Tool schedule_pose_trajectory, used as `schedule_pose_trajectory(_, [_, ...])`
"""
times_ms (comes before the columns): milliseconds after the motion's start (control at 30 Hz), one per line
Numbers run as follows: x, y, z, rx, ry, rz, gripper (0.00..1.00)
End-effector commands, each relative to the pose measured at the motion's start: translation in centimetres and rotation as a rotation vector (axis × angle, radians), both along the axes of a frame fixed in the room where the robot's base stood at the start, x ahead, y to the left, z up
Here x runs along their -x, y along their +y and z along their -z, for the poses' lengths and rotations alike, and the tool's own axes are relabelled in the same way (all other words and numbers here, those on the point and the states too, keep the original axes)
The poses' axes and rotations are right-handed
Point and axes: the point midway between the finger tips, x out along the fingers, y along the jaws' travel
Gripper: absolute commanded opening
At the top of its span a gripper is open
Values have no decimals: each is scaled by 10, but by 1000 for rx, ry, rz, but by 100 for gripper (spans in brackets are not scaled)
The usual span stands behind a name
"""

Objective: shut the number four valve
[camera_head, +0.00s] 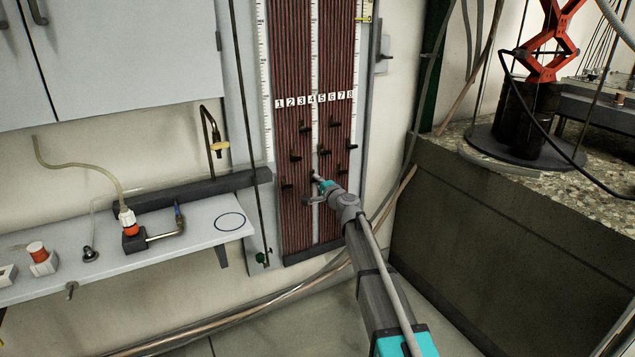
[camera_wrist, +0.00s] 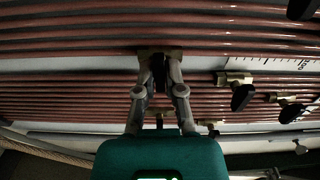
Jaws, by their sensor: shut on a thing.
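The manometer board carries brown-red tubes (camera_head: 291,60) with white number labels 1 to 8 (camera_head: 311,98) across it. Small dark valves sit on the tubes below the labels. My gripper (camera_head: 316,176) is at the board, below the 4 label, among the lower valves. In the wrist view my gripper (camera_wrist: 159,72) has its two fingers closed on a dark valve handle at a brass fitting (camera_wrist: 174,54). The fingers hide much of this handle, and its exact angle is hard to tell. It lines up with the number four tube.
Neighbouring valves stand close by: one on the left (camera_head: 287,186), one to the upper right (camera_head: 324,151). In the wrist view, black handles (camera_wrist: 241,97) lie right of the fingers. A shelf (camera_head: 190,236) is at left, a concrete tank (camera_head: 500,240) at right.

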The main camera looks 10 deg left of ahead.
Motion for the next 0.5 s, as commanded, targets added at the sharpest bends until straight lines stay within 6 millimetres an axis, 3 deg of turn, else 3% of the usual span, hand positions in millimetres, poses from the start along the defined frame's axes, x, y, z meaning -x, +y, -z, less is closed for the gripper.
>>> schedule_pose_trajectory(500, [-1, 1, 0, -62, 42, -1, 0])
